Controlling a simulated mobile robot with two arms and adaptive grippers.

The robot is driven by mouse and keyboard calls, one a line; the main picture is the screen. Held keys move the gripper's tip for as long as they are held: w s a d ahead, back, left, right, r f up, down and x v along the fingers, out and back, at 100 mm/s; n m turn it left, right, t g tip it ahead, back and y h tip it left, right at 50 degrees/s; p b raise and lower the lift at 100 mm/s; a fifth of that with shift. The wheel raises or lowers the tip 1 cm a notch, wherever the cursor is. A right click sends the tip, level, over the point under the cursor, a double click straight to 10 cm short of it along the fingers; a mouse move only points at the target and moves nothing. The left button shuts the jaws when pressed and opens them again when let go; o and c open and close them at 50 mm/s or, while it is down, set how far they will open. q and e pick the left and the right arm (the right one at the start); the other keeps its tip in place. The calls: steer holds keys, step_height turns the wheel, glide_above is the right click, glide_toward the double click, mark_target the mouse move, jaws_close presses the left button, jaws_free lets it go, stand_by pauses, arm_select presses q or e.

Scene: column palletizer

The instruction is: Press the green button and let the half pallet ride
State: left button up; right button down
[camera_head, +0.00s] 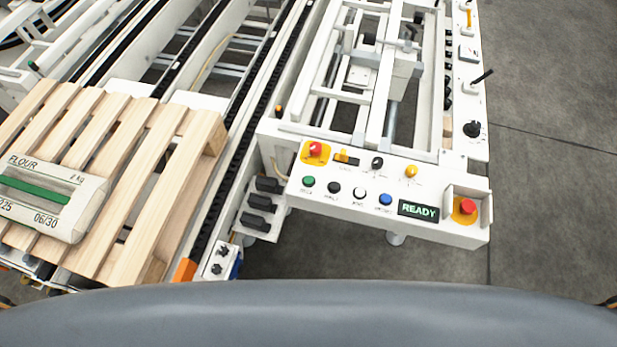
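The green button (308,182) is at the left end of the lower row on the white control panel (340,207). Nothing covers it. The half pallet (130,192) is wooden and slatted, and stands on the conveyor at the left. A white flour bag (85,188) with a green band lies on its slats. The dark display (418,210) on the panel reads READY in green. Neither of my grippers is in view; only small dark parts show at the lower left and right edges.
Black, white and blue (385,199) buttons sit beside the green one. Red emergency knobs stand at the panel's upper left (315,149) and right end (467,207). A dark chain track (232,145) runs right of the pallet. Grey floor (550,150) at the right is clear.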

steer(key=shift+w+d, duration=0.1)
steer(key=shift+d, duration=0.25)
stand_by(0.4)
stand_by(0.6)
